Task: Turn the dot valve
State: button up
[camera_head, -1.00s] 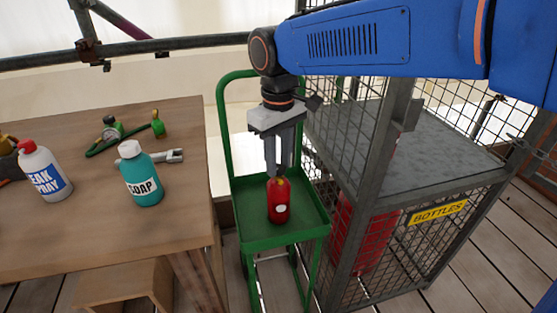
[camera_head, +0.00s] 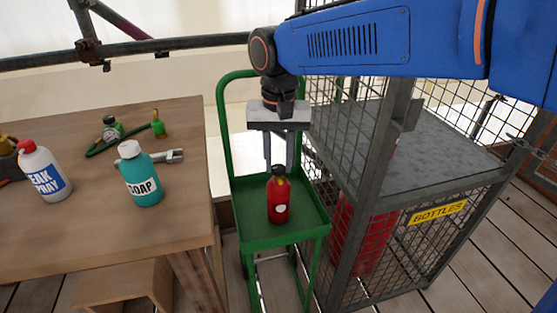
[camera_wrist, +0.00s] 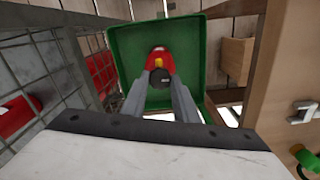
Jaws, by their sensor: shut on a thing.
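A red bottle (camera_head: 279,204) with a white dot on its side stands upright in the green trolley's tray. Its valve (camera_head: 278,171) on top has a dark cap and a yellow part. My gripper (camera_head: 279,167) points straight down over the bottle, shut on the valve, with one finger on each side. In the wrist view the two fingertips (camera_wrist: 159,80) flank the dark valve cap (camera_wrist: 159,76), and the red bottle (camera_wrist: 160,57) shows beyond it.
The green trolley (camera_head: 310,231) stands between a wooden table (camera_head: 100,240) and a mesh cage (camera_head: 440,160) labelled BOTTLES. A soap bottle (camera_head: 142,180), a spray bottle (camera_head: 45,172) and a wrench (camera_head: 172,156) are on the table. A red cylinder (camera_head: 365,240) is inside the cage.

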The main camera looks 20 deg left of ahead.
aim_at(278, 167)
jog(key=shift+m, duration=0.3)
jog(key=o, duration=1.1)
notch_tip(278, 167, up, 17)
jog(key=shift+r, duration=0.2)
